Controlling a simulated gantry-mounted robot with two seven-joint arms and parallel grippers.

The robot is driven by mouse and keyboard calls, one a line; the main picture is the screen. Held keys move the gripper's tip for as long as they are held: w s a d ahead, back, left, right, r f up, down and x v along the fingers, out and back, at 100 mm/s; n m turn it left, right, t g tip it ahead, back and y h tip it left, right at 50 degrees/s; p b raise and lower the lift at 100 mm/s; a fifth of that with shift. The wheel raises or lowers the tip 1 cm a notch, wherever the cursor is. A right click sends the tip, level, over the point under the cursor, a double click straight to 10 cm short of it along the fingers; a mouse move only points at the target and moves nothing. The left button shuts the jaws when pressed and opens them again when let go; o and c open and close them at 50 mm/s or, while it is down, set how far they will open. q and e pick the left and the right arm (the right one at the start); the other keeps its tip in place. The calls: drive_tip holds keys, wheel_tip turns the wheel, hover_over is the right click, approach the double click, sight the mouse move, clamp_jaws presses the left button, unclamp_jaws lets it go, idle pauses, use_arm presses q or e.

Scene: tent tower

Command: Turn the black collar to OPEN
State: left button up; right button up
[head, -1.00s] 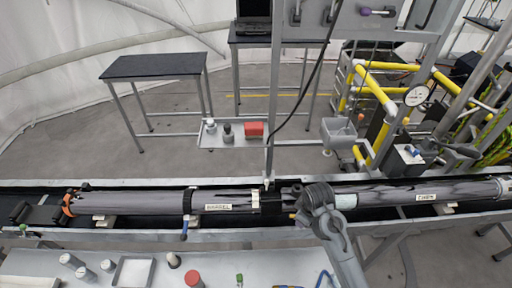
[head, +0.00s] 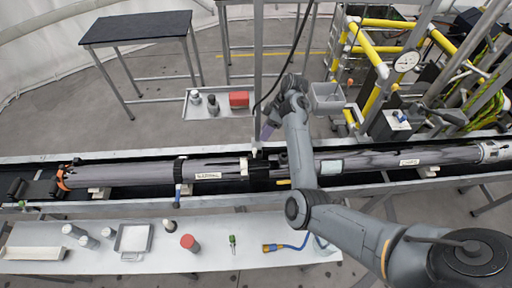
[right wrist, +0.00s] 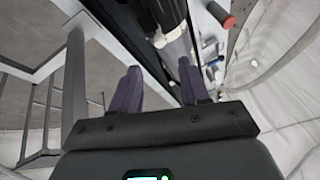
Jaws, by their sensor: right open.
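A long grey tube assembly lies in the trough across the head view. A black section (head: 259,171), which may be the black collar, sits at its middle, right of the labelled barrel (head: 215,171). A narrow black band (head: 180,171) circles the tube farther left; I cannot read any OPEN mark. My right gripper (head: 267,131) is behind and above the black section, apart from it, with my arm reaching over the tube. In the right wrist view its two purple fingers (right wrist: 158,68) are spread with nothing between them. My left gripper is not in view.
A front bench (head: 150,262) holds a white tray (head: 134,238), a red-topped jar (head: 189,243) and small cylinders. A vertical metal post (head: 258,80) and a hanging black cable stand close to my right gripper. A grey bin (head: 326,98) is behind the tube.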

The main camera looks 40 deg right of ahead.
sight(254, 149)
drive_tip(key=p+x, duration=0.1)
drive_tip(key=x, duration=0.8)
drive_tip(key=shift+s, duration=0.1)
clamp_jaws()
